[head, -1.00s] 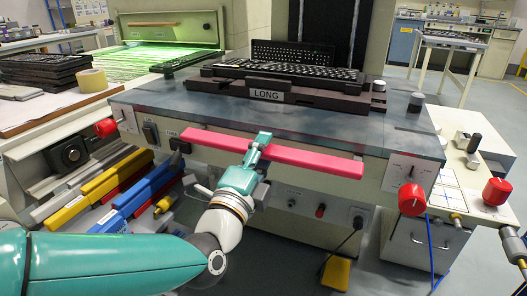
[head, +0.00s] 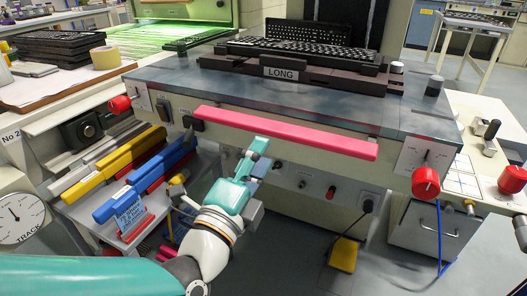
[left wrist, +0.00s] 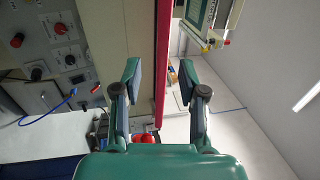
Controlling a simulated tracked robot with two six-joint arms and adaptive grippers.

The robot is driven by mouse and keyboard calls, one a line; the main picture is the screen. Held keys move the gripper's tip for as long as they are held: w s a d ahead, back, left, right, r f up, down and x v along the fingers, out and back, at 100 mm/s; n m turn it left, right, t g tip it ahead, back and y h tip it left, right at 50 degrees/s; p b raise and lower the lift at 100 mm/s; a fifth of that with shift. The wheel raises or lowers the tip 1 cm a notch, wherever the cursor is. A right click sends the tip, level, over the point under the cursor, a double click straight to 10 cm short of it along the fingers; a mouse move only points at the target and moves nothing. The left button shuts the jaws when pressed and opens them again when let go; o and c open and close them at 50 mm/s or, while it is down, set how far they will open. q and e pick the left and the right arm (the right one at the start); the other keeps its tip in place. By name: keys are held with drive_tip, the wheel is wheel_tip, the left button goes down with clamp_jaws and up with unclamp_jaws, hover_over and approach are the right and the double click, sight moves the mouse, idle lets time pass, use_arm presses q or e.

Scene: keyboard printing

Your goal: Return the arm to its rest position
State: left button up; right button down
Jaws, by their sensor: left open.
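My left gripper (head: 256,153) is in front of the machine, below the long pink-red bar (head: 290,134) on its front edge. It is apart from the bar and holds nothing. In the left wrist view its two fingers (left wrist: 160,85) stand apart with empty space between them, and the red bar (left wrist: 164,50) runs lengthwise beyond them. My teal and white left arm comes in from the lower left. My right gripper is not in view.
The machine top (head: 200,85) carries a keyboard (head: 300,50) on a dark fixture labelled LONG (head: 281,74). Red knobs (head: 425,182) stick out at the front. Blue and yellow bars (head: 115,165) lie on a rack at left. A yellow pedal (head: 343,255) is on the floor.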

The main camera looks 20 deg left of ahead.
use_arm(q)
drive_tip(key=shift+a, duration=0.1)
drive_tip(key=w+a+f+g+y, duration=0.1)
drive_tip(key=w+a+f+g, duration=0.15)
drive_tip(key=f, duration=0.65)
drive_tip(key=w+a+f+g+y, duration=0.1)
drive_tip(key=w+f+g, duration=0.15)
drive_tip(key=f, duration=0.75)
wheel_tip(320, 180, down, 19)
drive_tip(key=s+n+g, duration=0.3)
drive_tip(key=g, duration=0.2)
drive_tip(key=s+d+f+n+g+h, duration=0.25)
drive_tip(key=s+f+n+g, duration=0.25)
drive_tip(key=s+f+n, duration=0.35)
drive_tip(key=s+d+f+n+g+h, duration=0.1)
drive_tip(key=s+d+f+n+g, duration=0.3)
drive_tip(key=s+f+n, duration=0.5)
wheel_tip(320, 180, up, 39)
drive_tip(key=p, duration=3.8)
drive_tip(key=shift+s+a+n+g, duration=0.25)
drive_tip(key=shift+s+n+g, duration=0.05)
drive_tip(key=shift+n, duration=0.15)
